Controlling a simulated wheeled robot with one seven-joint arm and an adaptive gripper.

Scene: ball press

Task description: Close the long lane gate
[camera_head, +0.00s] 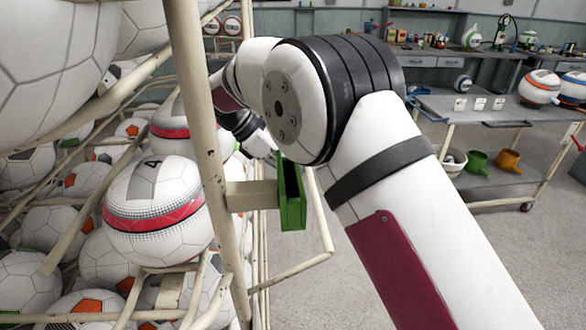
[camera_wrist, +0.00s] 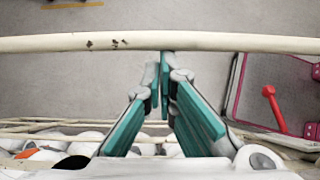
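The cream tube rack (camera_head: 210,150) at the left of the head view has an upright post with a green channel-shaped catch (camera_head: 291,205) on a short arm. A bent cream tube frame (camera_head: 322,225) juts out to the right behind the catch; it may be the lane gate, but I cannot tell for sure. In the wrist view, a straight cream tube (camera_wrist: 220,44) with dark chips crosses the top. My gripper (camera_wrist: 163,75), with teal finger pads, points at this tube, its fingertips close together beside or under it. Contact is unclear. My arm covers much of the head view.
Several balls fill the rack, including one with a red band (camera_head: 158,210). A trolley (camera_head: 480,108) with balls and watering cans stands at the right. A pink-edged tray with a red dumbbell-like object (camera_wrist: 272,105) lies right in the wrist view. Grey floor is open.

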